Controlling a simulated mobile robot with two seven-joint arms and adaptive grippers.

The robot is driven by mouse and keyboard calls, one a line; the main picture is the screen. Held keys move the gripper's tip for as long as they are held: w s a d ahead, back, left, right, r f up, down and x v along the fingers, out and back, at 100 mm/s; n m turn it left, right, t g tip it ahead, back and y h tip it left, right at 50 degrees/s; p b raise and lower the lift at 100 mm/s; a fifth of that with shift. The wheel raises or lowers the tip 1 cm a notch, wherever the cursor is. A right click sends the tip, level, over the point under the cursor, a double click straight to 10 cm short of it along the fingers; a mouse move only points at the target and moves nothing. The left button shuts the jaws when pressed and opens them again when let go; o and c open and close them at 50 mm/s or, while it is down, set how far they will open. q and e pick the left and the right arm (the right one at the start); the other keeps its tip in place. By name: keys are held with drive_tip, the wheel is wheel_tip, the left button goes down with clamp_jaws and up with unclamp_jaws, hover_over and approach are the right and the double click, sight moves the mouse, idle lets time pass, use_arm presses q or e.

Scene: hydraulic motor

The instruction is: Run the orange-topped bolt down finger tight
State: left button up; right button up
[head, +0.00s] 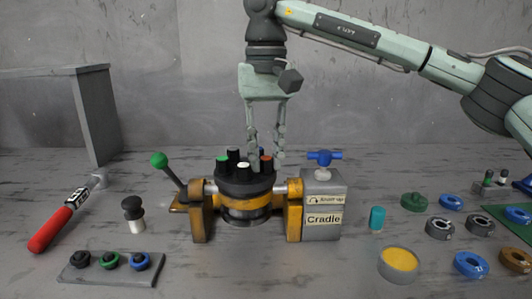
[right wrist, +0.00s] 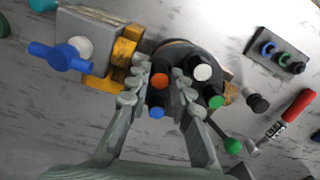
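The orange-topped bolt (head: 266,160) stands upright in the dark round motor body (head: 245,184), which is held in the yellow cradle (head: 292,218). My right gripper (head: 267,158) points down from above, close over the motor. In the right wrist view, the orange top (right wrist: 159,81) lies between the two open fingers (right wrist: 160,88), with a small gap on each side. Whether the fingertips reach down to the bolt's height is hard to tell. The blue top (right wrist: 156,113) also shows between the fingers. My left gripper is not in view.
The cradle has a blue-handled knob (head: 324,157) and a green-knobbed lever (head: 160,160). A red-handled tool (head: 52,229) lies left; several rings lie right.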

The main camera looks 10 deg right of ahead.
drive_tip(key=shift+c, duration=0.7)
drive_tip(key=m, duration=0.4)
drive_tip(key=shift+m, duration=2)
drive_tip(key=shift+p, duration=0.3)
drive_tip(key=m, duration=0.3)
